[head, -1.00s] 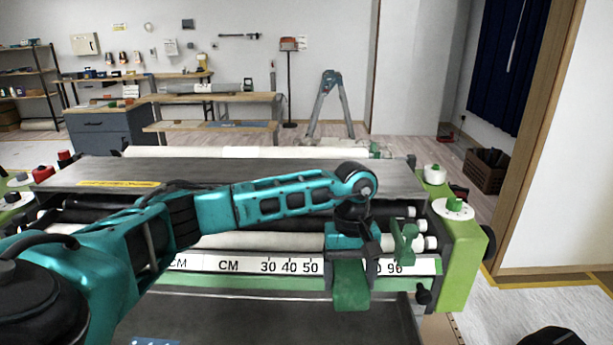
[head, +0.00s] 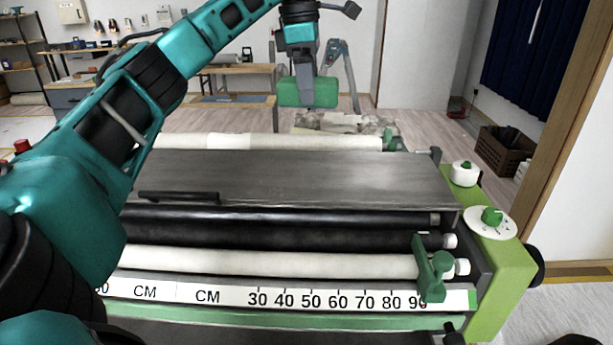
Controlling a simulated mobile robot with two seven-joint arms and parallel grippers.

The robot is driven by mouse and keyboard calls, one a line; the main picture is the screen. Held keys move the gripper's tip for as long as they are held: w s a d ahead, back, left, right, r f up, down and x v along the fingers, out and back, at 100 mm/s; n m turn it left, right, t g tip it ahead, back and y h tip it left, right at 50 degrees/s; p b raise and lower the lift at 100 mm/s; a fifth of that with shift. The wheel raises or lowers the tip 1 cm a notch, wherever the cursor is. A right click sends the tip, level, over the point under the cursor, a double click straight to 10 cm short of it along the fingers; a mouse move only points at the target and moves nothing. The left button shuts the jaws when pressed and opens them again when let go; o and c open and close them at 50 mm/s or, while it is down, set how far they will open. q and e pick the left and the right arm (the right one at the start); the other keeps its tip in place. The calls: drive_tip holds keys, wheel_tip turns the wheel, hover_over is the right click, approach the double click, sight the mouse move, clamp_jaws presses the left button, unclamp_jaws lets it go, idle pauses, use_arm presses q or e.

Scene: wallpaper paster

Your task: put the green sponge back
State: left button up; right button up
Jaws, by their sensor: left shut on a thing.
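The green sponge (head: 292,92) is a small green block in the upper middle of the head view. My left gripper (head: 303,97) is shut on it, pointing down, and holds it in the air above the far side of the wallpaper paster. The paster's flat grey metal top (head: 300,177) lies below and nearer than the sponge. Part of the sponge is hidden behind the gripper's fingers. My right gripper is not in view.
White rollers (head: 270,263) and a CM scale strip (head: 205,295) run along the near side. A green clamp (head: 432,268) stands near the right end. A green side panel (head: 490,260) carries knobs. A black bar (head: 178,196) lies on the top's near edge.

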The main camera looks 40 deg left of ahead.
use_arm(q)
drive_tip(key=shift+w+a+r+n, duration=0.1)
drive_tip(key=shift+a+r+n, duration=0.2)
drive_tip(key=shift+a+r, duration=0.3)
drive_tip(key=shift+d, duration=0.15)
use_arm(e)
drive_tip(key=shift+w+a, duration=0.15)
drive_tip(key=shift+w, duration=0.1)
